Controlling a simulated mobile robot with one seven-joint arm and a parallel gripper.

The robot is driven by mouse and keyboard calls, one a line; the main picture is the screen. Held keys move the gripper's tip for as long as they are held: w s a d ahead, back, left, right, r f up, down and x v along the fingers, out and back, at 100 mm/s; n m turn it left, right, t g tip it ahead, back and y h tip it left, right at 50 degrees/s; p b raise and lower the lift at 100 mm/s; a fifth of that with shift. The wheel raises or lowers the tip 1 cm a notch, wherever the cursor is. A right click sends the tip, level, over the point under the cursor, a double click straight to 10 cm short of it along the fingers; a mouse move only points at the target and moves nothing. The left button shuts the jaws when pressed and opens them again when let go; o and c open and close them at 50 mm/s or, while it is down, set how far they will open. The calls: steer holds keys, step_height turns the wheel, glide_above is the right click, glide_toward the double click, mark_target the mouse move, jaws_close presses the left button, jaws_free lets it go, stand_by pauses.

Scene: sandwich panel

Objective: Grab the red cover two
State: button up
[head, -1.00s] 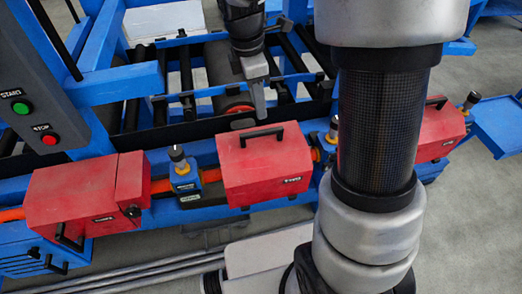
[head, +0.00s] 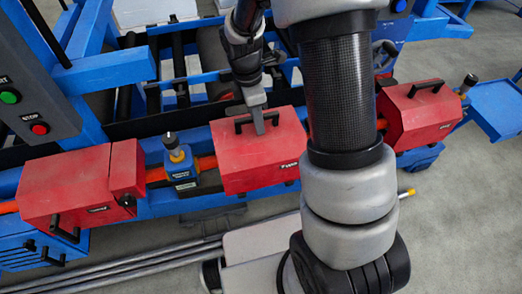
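Three red covers sit in a row along the blue frame, each with a black handle. Their small labels are too blurred to read, so I cannot confirm which is number two by its text. The middle red cover (head: 240,160) has its black handle (head: 243,124) on top. My gripper (head: 258,122) points down at this handle, with one grey finger visible in front of it. Whether the finger touches the handle, and where the other finger is, I cannot tell. The left red cover (head: 65,190) and the right red cover (head: 418,115) stand apart from my gripper.
A blue device with a black knob (head: 179,160) stands between the left and middle covers. A panel with a green and a red button (head: 39,129) is at the upper left. Rollers and blue beams lie behind the covers. My own arm hides part of the right side.

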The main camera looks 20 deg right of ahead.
steer(key=shift+c, duration=0.4)
jaws_close()
steer(key=shift+r, duration=0.1)
stand_by(0.8)
